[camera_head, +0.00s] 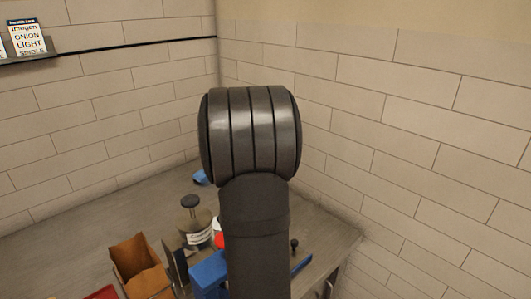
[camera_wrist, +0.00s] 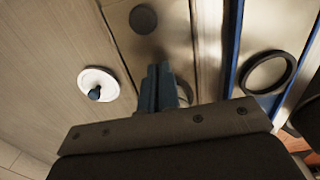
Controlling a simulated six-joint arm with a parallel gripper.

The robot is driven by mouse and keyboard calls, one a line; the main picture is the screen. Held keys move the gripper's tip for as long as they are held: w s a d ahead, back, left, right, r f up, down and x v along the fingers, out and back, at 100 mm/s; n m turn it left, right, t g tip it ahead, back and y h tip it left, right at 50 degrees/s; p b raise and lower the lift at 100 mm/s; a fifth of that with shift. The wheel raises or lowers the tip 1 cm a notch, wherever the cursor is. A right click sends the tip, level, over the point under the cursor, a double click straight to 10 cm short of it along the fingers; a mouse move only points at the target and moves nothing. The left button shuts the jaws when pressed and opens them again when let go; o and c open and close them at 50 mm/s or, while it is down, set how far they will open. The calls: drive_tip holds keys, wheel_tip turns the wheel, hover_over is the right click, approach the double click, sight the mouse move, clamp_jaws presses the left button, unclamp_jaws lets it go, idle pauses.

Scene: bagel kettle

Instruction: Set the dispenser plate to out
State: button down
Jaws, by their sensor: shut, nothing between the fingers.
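My gripper (camera_wrist: 159,72) shows in the wrist view as two dark blue fingers closed together with nothing between them. It is over or beside a metal panel (camera_wrist: 125,40) with a dark round spot (camera_wrist: 143,18); I cannot tell whether they touch. To the right is a blue-edged metal strip (camera_wrist: 215,40) and a black ring (camera_wrist: 268,73). I cannot tell for sure which part is the dispenser plate. In the head view my arm hides the gripper and much of the work area; a blue block (camera_head: 208,274) shows beside it.
A white disc with a blue knob (camera_wrist: 97,84) lies left of the fingers. On the counter (camera_head: 80,235) in the head view are a brown box (camera_head: 140,265) and a metal jar with a black knob (camera_head: 193,218). Tiled walls (camera_head: 400,120) close off the back and right.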

drive_tip(key=s+r+n+t+h, duration=0.1)
drive_tip(key=s+r+n+t, duration=0.2)
drive_tip(key=r, duration=0.7)
drive_tip(key=shift+g, duration=0.4)
drive_tip(key=x, duration=0.3)
drive_tip(key=s+x, duration=0.1)
drive_tip(key=x, duration=0.5)
drive_tip(key=shift+s+a+f, duration=0.1)
drive_tip(key=shift+s+f, duration=0.05)
drive_tip(key=shift+f, duration=0.4)
drive_tip(key=shift+w+d+r, duration=0.1)
drive_tip(key=shift+w+d, duration=0.2)
drive_tip(key=shift+w, duration=0.3)
drive_tip(key=shift+w+d, duration=0.25)
drive_tip(key=shift+w, duration=0.3)
drive_tip(key=shift+w+d+r, duration=0.15)
drive_tip(key=shift+w+d, duration=0.2)
drive_tip(key=shift+w, duration=0.35)
